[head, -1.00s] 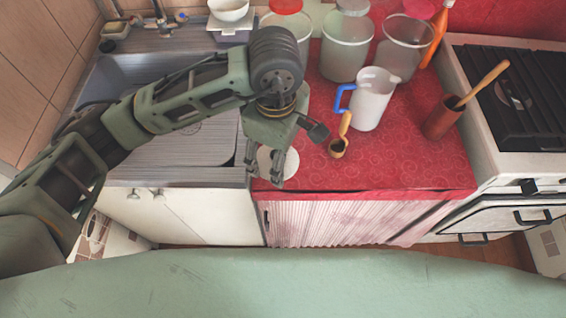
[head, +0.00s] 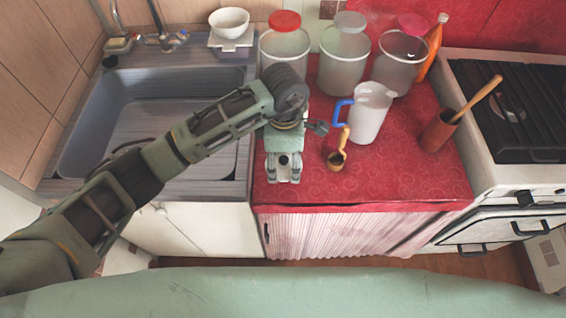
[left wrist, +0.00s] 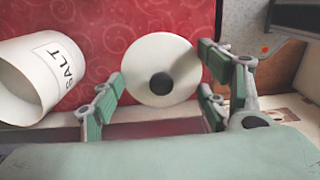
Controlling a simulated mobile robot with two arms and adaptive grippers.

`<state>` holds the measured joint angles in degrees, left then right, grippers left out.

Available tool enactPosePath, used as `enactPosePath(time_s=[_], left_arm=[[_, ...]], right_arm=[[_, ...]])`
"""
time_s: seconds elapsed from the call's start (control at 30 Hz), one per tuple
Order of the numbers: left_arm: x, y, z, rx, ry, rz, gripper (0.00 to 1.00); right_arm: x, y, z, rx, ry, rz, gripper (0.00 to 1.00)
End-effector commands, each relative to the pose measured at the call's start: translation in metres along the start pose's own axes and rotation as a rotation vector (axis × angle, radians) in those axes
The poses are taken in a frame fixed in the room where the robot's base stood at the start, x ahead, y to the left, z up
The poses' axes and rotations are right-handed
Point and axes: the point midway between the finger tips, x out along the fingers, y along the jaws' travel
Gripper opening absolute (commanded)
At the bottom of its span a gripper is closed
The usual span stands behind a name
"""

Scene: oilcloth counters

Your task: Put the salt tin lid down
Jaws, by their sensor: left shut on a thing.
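The salt tin lid is a round white disc with a dark round knob. In the left wrist view the lid (left wrist: 148,55) sits between the fingertips of my left gripper (left wrist: 162,76), which is shut on it. The white salt tin (left wrist: 50,75), marked SALT, is at the left of that view, its open mouth showing. In the head view my left gripper (head: 283,177) points down over the front left part of the red counter (head: 300,196). There the lid is mostly hidden by the fingers, and I cannot make out the tin. My right gripper is not in view.
A wooden-handled scoop (head: 336,160) and a white jug (head: 371,115) with a blue handle stand right of my gripper. A brown pot (head: 438,132) is near the stove (head: 520,110). Several clear canisters line the back. The sink (head: 90,120) is left. The red front strip is clear.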

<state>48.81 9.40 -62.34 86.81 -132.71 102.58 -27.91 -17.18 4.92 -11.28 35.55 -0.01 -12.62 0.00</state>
Motion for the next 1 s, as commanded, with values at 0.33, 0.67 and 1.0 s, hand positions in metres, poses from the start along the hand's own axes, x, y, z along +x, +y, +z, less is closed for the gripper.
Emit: enactPosePath(time_s=[0.33, 0.67, 1.0], left_arm=[[0.037, 0.002, -0.002, -0.001, -0.001, -0.004, 0.49], [0.043, 0.004, -0.002, 0.001, -0.001, 0.001, 0.49], [0.045, 0.003, -0.002, 0.001, 0.000, 0.000, 0.88]], right_arm=[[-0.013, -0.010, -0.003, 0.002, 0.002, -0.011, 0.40], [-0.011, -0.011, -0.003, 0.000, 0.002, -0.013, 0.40], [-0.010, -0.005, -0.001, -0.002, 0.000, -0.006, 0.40]])
